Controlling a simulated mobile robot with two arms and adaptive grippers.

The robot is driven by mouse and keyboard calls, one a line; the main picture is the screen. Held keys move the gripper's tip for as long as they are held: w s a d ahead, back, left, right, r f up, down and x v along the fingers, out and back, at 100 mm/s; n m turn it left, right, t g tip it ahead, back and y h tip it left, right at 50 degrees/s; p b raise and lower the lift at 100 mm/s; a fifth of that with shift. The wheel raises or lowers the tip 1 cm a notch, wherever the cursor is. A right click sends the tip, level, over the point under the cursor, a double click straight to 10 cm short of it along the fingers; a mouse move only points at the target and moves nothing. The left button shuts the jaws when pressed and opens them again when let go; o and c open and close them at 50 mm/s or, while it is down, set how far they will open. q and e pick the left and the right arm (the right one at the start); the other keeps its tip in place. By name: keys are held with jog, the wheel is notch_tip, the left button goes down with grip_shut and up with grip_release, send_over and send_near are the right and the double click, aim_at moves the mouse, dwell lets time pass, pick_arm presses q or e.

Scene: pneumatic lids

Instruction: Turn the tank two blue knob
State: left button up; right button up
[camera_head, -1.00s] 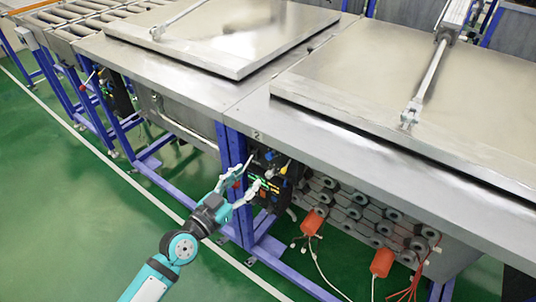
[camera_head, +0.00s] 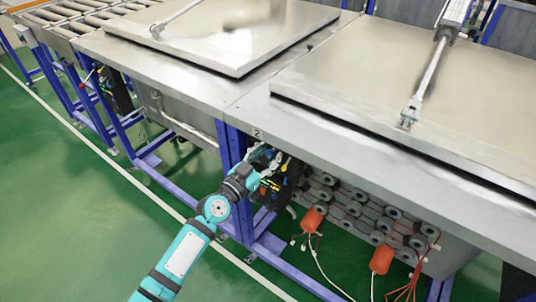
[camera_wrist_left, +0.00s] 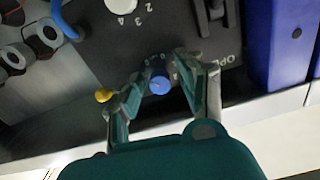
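The blue knob (camera_wrist_left: 160,84) sits on a dark control panel (camera_wrist_left: 95,50) in the left wrist view, with printed marks around it. My left gripper (camera_wrist_left: 161,74) has its two fingers apart, one on each side of the knob. A gap shows between the knob and each finger. In the head view my left gripper (camera_head: 264,158) is at the panel under the tank edge marked 2, and it hides much of the panel. My right gripper is not in view.
A yellow knob (camera_wrist_left: 103,96) is close beside the left finger in the wrist view. A white dial (camera_wrist_left: 122,5) is above. A blue frame post (camera_wrist_left: 278,45) stands to the right. Orange parts with hanging cables (camera_head: 312,220) are right of the panel.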

pick_arm(q)
grip_shut()
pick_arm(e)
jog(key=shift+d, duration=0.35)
pick_arm(q)
jog(key=n+b, duration=0.1)
jog(key=n, duration=0.4)
jog(key=shift+n, duration=0.3)
jog(key=n, duration=0.3)
jog(key=shift+n, duration=0.3)
jog(key=n, duration=0.2)
jog(key=shift+n, duration=0.4)
jog(key=n, duration=0.4)
jog(key=shift+n, duration=0.8)
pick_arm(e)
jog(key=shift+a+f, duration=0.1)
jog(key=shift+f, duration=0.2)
